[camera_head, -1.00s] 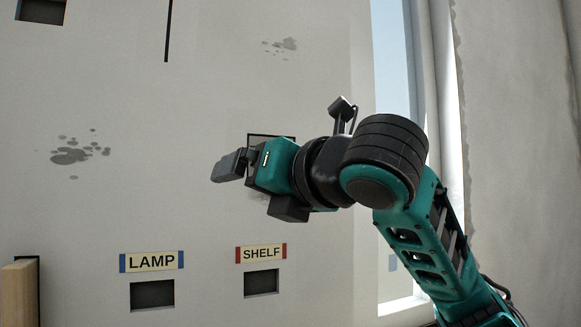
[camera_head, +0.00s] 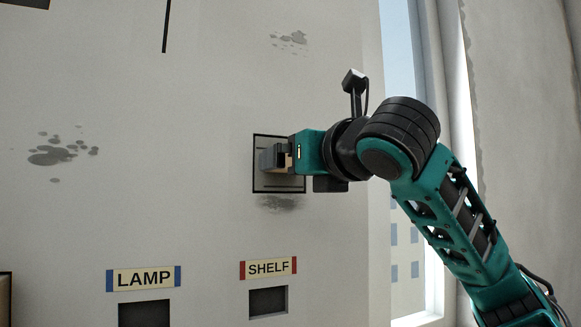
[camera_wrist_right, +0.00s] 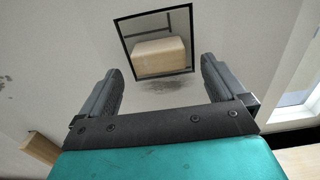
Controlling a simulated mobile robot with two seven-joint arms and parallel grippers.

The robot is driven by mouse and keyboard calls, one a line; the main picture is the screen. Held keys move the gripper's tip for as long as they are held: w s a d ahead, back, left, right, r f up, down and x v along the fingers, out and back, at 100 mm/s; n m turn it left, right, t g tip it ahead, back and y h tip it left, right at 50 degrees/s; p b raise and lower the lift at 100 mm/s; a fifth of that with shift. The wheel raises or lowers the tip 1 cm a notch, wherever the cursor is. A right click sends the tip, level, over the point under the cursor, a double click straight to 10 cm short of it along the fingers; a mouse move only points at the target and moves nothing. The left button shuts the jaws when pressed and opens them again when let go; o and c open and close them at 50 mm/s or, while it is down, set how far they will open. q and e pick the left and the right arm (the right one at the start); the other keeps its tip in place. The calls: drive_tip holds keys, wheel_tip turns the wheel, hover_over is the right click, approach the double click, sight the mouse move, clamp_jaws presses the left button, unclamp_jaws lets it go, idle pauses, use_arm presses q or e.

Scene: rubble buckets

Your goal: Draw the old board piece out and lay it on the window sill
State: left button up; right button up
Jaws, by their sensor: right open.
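The old board piece (camera_wrist_right: 160,57) is a pale wooden block whose end shows inside a dark-framed square opening in the wall in the right wrist view. In the head view only a small tan bit of it (camera_head: 288,161) shows by the fingers. My right gripper (camera_head: 272,158) is in front of that opening. In the right wrist view its open fingers (camera_wrist_right: 160,85) stand either side below the opening, with nothing between them. The window sill (camera_wrist_right: 292,117) is the white ledge at the right of the wrist view. My left gripper is not in view.
Below the opening are a SHELF label (camera_head: 268,268) and a LAMP label (camera_head: 144,279), each above a dark slot. A wooden piece (camera_wrist_right: 40,148) stands out at the lower left of the wrist view. The window (camera_head: 405,250) is behind my right arm.

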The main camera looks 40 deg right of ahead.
drive_tip(key=shift+x, duration=2.1)
drive_tip(key=c, duration=1.2)
drive_tip(key=shift+o, duration=0.2)
drive_tip(key=shift+s, duration=0.1)
drive_tip(key=shift+s, duration=0.1)
drive_tip(key=shift+p+v, duration=0.65)
drive_tip(key=shift+v, duration=0.55)
drive_tip(key=shift+s+a, duration=0.1)
drive_tip(key=shift+s, duration=0.05)
drive_tip(key=shift+s+r, duration=0.1)
